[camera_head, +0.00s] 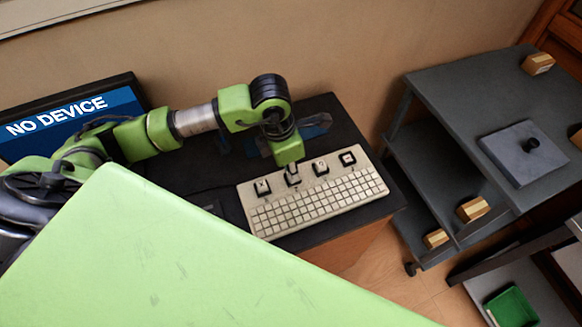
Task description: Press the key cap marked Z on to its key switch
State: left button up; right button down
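A pale keyboard (318,205) lies on a dark desk. My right gripper is not in view.
A screen reading NO DEVICE (60,118) stands at the left. A green tray (510,306) is low at the right. A large green surface blocks the lower left.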

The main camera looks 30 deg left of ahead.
pick_arm(q)
jog(key=shift+f+b, duration=0.35)
jog(key=shift+b, duration=0.05)
jog(key=o, duration=1.2)
jog(key=shift+o, duration=0.2)
jog(key=shift+r, duration=0.1)
jog(key=shift+r+p, duration=2)
jog(key=shift+r, duration=1.45)
